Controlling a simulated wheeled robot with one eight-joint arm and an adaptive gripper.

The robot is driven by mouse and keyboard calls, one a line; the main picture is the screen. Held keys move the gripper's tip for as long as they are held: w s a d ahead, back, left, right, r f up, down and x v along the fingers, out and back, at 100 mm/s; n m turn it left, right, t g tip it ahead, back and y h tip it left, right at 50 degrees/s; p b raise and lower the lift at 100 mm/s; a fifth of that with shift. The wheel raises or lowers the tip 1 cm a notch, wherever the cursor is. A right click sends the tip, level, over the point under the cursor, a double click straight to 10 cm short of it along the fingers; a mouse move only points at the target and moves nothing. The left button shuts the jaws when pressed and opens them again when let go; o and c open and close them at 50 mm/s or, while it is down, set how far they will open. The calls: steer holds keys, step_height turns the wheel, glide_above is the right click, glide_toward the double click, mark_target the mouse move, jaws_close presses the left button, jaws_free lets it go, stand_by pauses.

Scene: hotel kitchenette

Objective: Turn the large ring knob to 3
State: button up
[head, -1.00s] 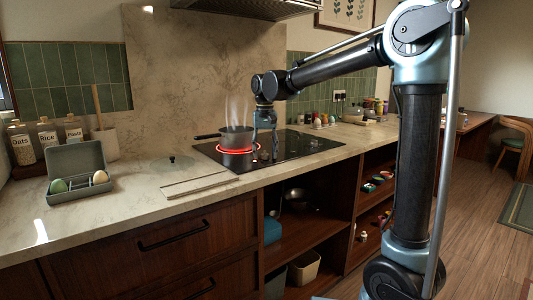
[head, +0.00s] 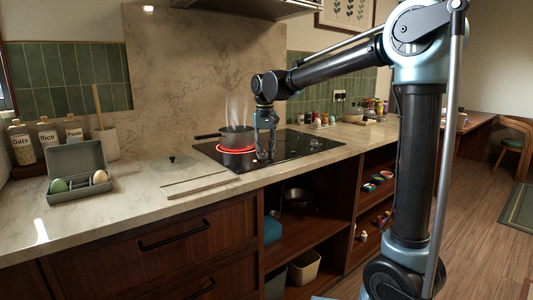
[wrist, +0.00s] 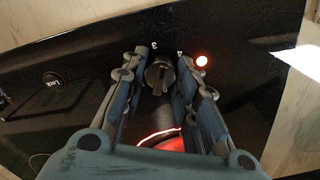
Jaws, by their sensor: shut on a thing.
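My gripper (wrist: 163,66) is shut on a dark round knob (wrist: 160,77) with a raised grip bar on the cooktop's black glass. One finger is on each side of it. A small white mark that looks like a 3 (wrist: 154,45) shows just beyond the knob, with another mark close by to its right. In the head view my gripper (head: 264,158) points straight down at the front part of the cooktop (head: 308,142), and its fingers hide the knob.
A steaming saucepan (head: 237,136) stands on a glowing red burner ring (wrist: 165,142), close to my gripper. A lit red indicator (wrist: 202,61) and a round control marked Lock (wrist: 53,80) flank the knob. A lid (head: 174,162) and an egg box (head: 78,178) are at left.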

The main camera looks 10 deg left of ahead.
mark_target(265, 151)
steer(key=shift+n, duration=2.4)
steer(key=o, duration=1.1)
step_height(265, 151, up, 12)
steer(key=shift+w+d, duration=0.1)
